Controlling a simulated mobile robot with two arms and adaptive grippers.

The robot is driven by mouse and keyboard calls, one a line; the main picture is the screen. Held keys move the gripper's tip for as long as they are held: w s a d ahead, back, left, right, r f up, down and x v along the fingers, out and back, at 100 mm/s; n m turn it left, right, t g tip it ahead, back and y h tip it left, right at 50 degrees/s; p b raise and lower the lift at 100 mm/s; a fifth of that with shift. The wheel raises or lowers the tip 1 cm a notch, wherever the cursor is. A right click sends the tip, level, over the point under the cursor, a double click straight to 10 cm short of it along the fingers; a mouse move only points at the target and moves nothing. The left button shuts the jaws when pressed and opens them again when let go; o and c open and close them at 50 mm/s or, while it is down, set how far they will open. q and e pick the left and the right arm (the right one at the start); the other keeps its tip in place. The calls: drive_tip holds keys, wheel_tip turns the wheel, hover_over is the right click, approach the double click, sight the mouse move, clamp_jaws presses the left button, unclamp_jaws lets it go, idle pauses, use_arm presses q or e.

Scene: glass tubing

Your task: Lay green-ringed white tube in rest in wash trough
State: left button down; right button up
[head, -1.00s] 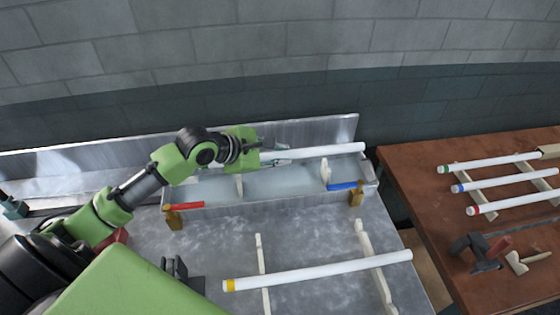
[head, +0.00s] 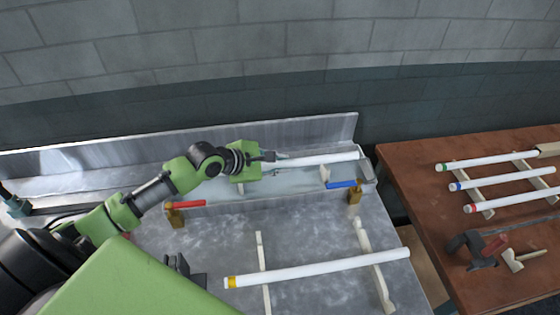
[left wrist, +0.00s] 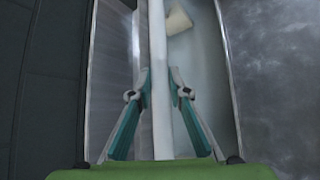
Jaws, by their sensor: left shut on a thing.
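My left gripper (head: 272,157) is shut on a plain white tube (head: 320,159) over the wash trough (head: 230,207). In the left wrist view the fingers (left wrist: 159,75) close on both sides of the tube (left wrist: 157,35), which runs lengthwise along the trough. No ring shows on its visible part; its near end is hidden by the gripper. A pale rest (head: 325,174) stands in the trough under the tube's right part and shows in the left wrist view (left wrist: 178,20); I cannot tell whether they touch. A green-ringed white tube (head: 490,162) lies on the brown table.
A yellow-ringed tube (head: 320,268) lies across pale supports on the metal bench in front of the trough. Blue-ringed (head: 505,179) and red-ringed (head: 515,201) tubes lie on the brown table (head: 410,170). Red (head: 185,204) and blue (head: 342,184) bars sit at the trough's front edge.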

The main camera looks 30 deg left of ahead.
use_arm(q)
drive_tip(key=shift+f, duration=0.2)
drive_tip(key=c, duration=1.9)
unclamp_jaws()
drive_tip(key=shift+r, duration=0.3)
drive_tip(key=b+v, duration=0.1)
drive_tip(key=v, duration=1.1)
drive_tip(key=shift+r, duration=0.3)
